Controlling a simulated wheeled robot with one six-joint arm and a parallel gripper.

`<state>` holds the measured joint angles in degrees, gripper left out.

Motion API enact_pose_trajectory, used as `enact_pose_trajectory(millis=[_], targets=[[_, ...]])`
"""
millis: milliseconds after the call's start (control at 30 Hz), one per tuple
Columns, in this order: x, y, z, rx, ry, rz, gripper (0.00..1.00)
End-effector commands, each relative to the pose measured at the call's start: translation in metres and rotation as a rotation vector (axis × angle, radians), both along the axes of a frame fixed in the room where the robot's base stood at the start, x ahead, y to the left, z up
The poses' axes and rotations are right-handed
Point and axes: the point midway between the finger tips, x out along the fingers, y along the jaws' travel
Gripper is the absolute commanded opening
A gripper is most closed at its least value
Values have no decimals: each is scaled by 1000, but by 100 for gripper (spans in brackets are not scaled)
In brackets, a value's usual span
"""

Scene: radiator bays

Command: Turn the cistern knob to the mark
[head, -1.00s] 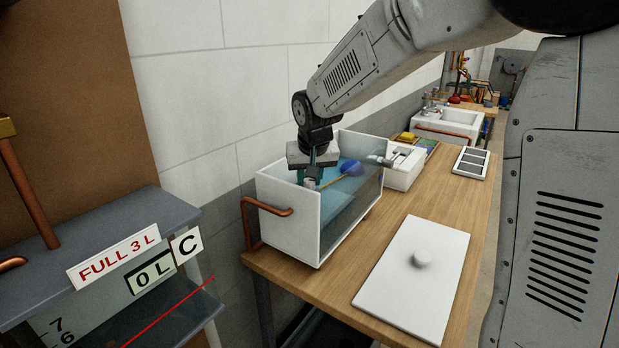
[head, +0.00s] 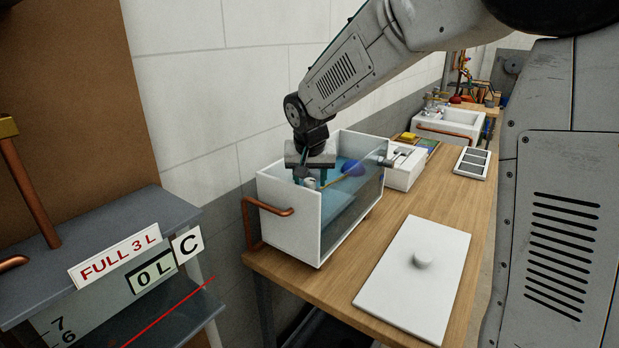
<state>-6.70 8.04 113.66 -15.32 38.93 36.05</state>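The cistern (head: 290,217) is an open white tank with a clear side and bluish water inside, on the wooden bench. The small pale knob (head: 310,183) shows inside its near end, partly hidden by my gripper. My gripper (head: 311,177) points down into the tank, right at the knob. Its teal fingers stand apart, one on each side of the knob, and look open. A brass float rod (head: 332,180) with a blue float (head: 352,168) lies behind the knob. The mark cannot be made out.
The white lid (head: 415,276) lies flat on the bench (head: 323,283). A copper pipe (head: 268,208) bends out of the tank's near end. A small white box (head: 402,180) stands behind the tank. At left is a gauge unit with a "FULL 3 L" sign (head: 115,256) and a "0 L" label (head: 150,272).

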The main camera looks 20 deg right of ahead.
Motion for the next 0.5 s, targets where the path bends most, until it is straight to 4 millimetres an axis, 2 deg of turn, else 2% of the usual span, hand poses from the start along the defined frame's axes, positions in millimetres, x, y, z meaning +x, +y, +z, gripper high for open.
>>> enact_pose_trajectory(millis=[300,500], targets=[[0,0,2,0,-2,0,50],[-9,3,26,0,-5,2,50]])
